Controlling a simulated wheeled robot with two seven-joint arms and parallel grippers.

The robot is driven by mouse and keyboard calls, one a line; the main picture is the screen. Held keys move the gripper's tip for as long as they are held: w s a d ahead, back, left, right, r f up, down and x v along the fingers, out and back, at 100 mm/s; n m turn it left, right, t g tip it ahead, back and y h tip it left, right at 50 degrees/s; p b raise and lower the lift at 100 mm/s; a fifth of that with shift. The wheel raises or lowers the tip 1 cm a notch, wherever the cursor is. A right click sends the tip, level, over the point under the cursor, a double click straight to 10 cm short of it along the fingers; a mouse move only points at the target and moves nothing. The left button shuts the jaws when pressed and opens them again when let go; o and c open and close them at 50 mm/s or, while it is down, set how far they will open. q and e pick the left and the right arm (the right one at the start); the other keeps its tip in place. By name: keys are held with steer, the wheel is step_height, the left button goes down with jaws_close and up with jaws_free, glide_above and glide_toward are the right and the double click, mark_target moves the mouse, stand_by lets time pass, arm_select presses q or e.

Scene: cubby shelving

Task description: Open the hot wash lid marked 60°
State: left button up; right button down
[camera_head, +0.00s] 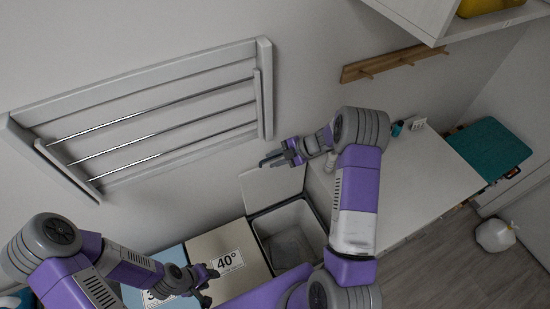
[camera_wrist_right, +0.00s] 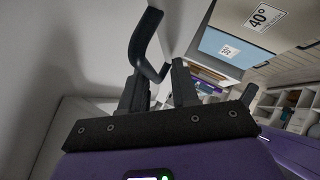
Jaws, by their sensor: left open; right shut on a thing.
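The third bin (camera_head: 257,222), right of the 40° lid, stands open with its dark inside showing. Its pale lid (camera_head: 272,190) is raised, tilted back towards the wall; no 60° mark is visible on it. My right gripper (camera_head: 275,157) is at the raised lid's top edge, shut on a black bent handle (camera_wrist_right: 148,45), which shows between its fingers in the right wrist view. My left gripper (camera_head: 208,284) is open and empty, over or beside the closed beige 40° lid (camera_head: 205,248); I cannot tell whether it touches.
A closed blue lid (camera_head: 176,254) with a partly hidden label lies left of the 40° lid. A wall drying rack (camera_head: 160,75) hangs above. A white worktop (camera_head: 425,180) extends right of the open bin. A white bag (camera_head: 495,235) sits on the floor at far right.

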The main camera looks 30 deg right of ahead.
steer(key=shift+s+f, duration=0.4)
steer(key=shift+f, duration=0.1)
steer(key=c, duration=1.2)
jaws_free()
steer(key=shift+c, duration=0.2)
steer(key=v, duration=0.7)
steer(key=shift+w+d+r, duration=0.2)
steer(key=shift+d, duration=0.05)
